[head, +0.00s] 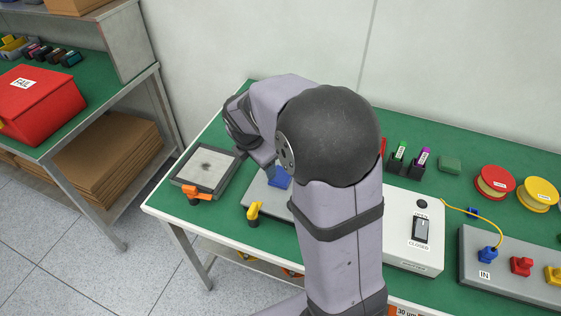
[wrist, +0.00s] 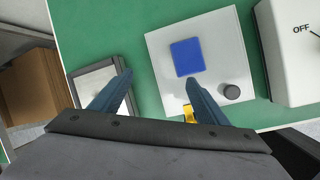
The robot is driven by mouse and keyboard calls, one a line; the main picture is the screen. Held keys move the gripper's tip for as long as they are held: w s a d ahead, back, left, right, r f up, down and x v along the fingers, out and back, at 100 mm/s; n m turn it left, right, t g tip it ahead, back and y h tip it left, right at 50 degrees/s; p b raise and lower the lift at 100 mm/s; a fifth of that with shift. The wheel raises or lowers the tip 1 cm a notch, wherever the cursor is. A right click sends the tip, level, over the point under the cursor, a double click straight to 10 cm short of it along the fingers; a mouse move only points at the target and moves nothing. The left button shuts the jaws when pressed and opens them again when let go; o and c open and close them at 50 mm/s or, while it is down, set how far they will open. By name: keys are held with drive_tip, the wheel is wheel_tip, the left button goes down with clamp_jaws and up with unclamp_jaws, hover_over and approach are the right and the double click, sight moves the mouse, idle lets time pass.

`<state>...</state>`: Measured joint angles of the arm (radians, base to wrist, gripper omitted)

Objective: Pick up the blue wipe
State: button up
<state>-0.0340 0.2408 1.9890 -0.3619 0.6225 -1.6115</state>
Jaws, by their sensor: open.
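The blue wipe (wrist: 187,57) is a flat blue square lying on a light grey plate (wrist: 220,40) in the wrist view. In the head view the wipe (head: 280,179) shows partly, beside my arm. My gripper (wrist: 158,80) is open and empty, its two blue-grey fingers spread apart. The right fingertip appears just below the wipe's lower edge in the wrist view, and the left fingertip is well to its left. I cannot tell the height of the fingers above the plate. In the head view my arm hides much of the plate and the fingertips.
A framed grey pad (head: 205,168) with an orange clamp (head: 197,193) lies left of the plate. A yellow clamp (head: 254,212) and a dark knob (wrist: 231,92) are at the plate. A white switch box (head: 412,235) stands right. Green bench top shows between them.

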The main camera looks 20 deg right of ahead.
drive_tip(key=s+d+n+p, duration=0.2)
drive_tip(key=s+d+n, duration=0.2)
drive_tip(key=n, duration=0.1)
drive_tip(key=shift+g+h, duration=0.3)
drive_tip(key=shift+h, duration=0.1)
drive_tip(key=shift+w+x, duration=0.15)
drive_tip(key=shift+x, duration=1.6)
drive_tip(key=shift+w+x, duration=0.15)
drive_tip(key=shift+x, duration=1.6)
drive_tip(key=shift+a+r, duration=0.1)
drive_tip(key=c, duration=1.2)
wheel_tip(320, 180, up, 10)
drive_tip(key=p, duration=0.1)
